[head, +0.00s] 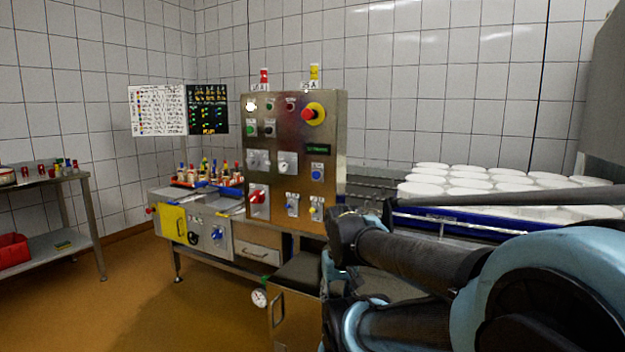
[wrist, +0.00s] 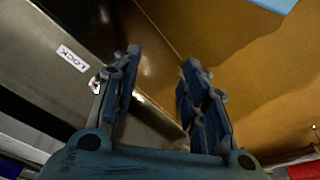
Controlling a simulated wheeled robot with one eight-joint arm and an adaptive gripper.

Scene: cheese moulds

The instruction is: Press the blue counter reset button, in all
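The blue button (head: 317,175) sits on the right side of the upright steel control panel (head: 283,140), below a small dark display with green characters (head: 317,149). My gripper (wrist: 160,68) is open and empty in the wrist view, its two blue fingers apart. The wrist view does not show the blue button. It shows a steel surface with a LOCK label (wrist: 73,58) left of the fingers and the orange floor at right. In the head view my arm is in front of the panel's lower right; I cannot make out the fingertips there.
A red emergency stop on a yellow ring (head: 313,114) sits above the display, and several knobs and switches surround the button. A cabinet with a dark top (head: 298,272) stands below the panel. White moulds (head: 470,182) stand at right. Floor is open at left.

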